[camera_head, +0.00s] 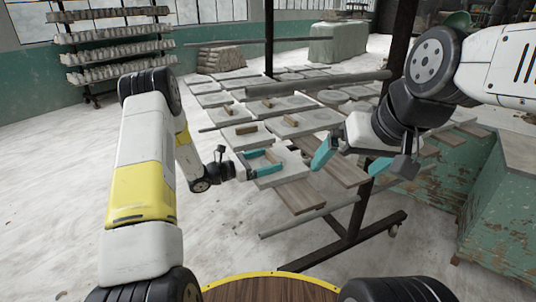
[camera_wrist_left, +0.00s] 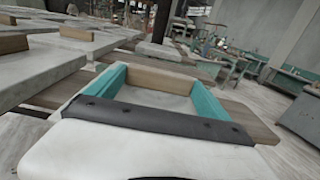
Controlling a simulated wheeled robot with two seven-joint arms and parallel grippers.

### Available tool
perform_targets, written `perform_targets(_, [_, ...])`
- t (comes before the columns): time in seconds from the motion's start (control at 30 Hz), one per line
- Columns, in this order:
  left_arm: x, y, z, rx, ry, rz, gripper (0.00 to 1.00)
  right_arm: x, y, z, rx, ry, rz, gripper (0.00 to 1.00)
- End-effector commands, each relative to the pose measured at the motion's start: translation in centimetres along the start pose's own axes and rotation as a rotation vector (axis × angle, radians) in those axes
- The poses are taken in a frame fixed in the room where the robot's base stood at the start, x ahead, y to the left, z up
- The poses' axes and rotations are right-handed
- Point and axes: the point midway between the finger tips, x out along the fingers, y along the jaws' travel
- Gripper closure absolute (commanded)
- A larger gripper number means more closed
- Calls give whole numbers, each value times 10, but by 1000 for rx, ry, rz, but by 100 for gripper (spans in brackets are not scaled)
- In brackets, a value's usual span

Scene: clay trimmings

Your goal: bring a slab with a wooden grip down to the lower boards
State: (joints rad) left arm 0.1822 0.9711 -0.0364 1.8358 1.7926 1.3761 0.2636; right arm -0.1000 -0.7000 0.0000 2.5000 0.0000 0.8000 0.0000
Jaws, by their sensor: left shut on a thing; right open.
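My left gripper (camera_head: 262,162) is shut on the wooden grip (camera_head: 271,156) of a grey slab (camera_head: 292,164). In the left wrist view the teal fingers lie at both ends of this grip (camera_wrist_left: 155,80), with the slab (camera_wrist_left: 160,100) beneath. The slab is above the near end of the lower boards; I cannot tell whether it touches them. One brown lower board (camera_head: 300,196) shows in front of it, and another (camera_head: 346,171) to its right. My right gripper (camera_head: 352,160) is open and empty, to the right of the slab.
More slabs with wooden grips, such as one behind (camera_head: 245,134) and one further right (camera_head: 304,122), lie on the rack. A dark metal post (camera_head: 394,60) rises on the right. A worn green cabinet (camera_head: 500,215) stands at right. The floor at left is clear.

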Motion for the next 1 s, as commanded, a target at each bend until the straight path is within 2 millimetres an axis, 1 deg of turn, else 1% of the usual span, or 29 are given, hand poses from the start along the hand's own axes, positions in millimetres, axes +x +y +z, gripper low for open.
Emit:
perform_targets(0.13, [0,0,2,2,-4,0,82,0,0,0,0,0,0,0])
perform_targets(0.17, [0,0,2,2,-3,0,7,0,0,0,0,0,0,0])
perform_targets(0.2, [0,0,2,2,-3,0,0,0,0,0,0,0,0,0])
perform_targets(0.43, [-1,0,-2,-1,4,1,0,0,0,0,0,0,0,0])
perform_targets(0.53, [-7,1,-2,-1,4,4,0,0,0,0,0,0,0,0])
perform_targets(0.63, [-21,1,-1,0,3,4,0,0,0,0,0,0,0,0])
perform_targets(0.8, [-51,1,0,0,1,5,0,0,0,0,0,0,0,0])
perform_targets(0.9, [-65,1,0,2,-1,3,0,0,0,0,0,0,0,0])
perform_targets(1.0, [-74,1,1,4,-1,1,0,0,0,0,0,0,0,0])
